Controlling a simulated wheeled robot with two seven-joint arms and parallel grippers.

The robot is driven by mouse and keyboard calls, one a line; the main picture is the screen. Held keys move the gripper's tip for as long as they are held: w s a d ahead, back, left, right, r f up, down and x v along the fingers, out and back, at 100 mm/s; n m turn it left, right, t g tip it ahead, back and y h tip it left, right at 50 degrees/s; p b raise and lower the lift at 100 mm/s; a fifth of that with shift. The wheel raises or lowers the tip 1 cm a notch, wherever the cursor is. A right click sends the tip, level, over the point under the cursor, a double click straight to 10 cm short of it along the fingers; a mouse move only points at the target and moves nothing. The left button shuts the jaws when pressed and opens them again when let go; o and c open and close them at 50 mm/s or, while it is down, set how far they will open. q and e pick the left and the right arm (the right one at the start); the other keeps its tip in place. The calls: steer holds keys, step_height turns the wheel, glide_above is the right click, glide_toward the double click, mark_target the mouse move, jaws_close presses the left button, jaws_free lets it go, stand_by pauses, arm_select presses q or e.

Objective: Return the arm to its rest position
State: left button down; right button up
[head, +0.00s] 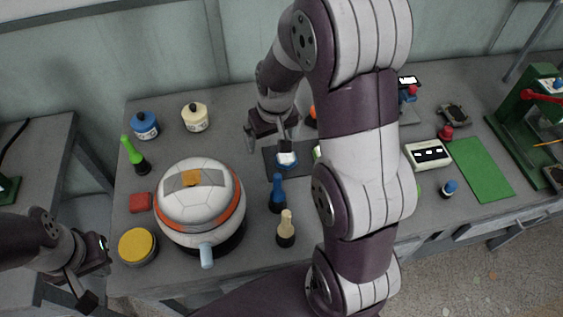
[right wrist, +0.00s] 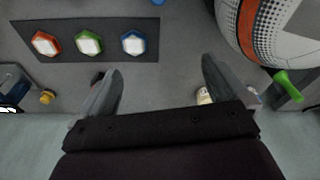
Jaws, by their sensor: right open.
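My right arm rises through the middle of the head view and bends over the table. My right gripper (head: 282,133) hangs above the table beside the blue-rimmed white button (head: 287,159). In the right wrist view its fingers (right wrist: 160,88) are spread wide with nothing between them. My left gripper (head: 97,275) is at the lower left, off the table's left side; its jaw opening is unclear. The white ball-shaped press (head: 202,190) with an orange band stands at the table's front left, apart from both grippers.
A dark mat (right wrist: 85,22) carries orange, green and blue-rimmed buttons. Blue (head: 145,125) and cream (head: 195,117) bottles stand at the back left. A green mat (head: 482,170) lies right.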

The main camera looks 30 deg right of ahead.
steer(key=s+a+n, duration=0.1)
steer(key=s+a, duration=0.4)
steer(key=s, duration=0.7)
steer(key=shift+a+r+g, duration=0.25)
steer(key=shift+g, duration=0.05)
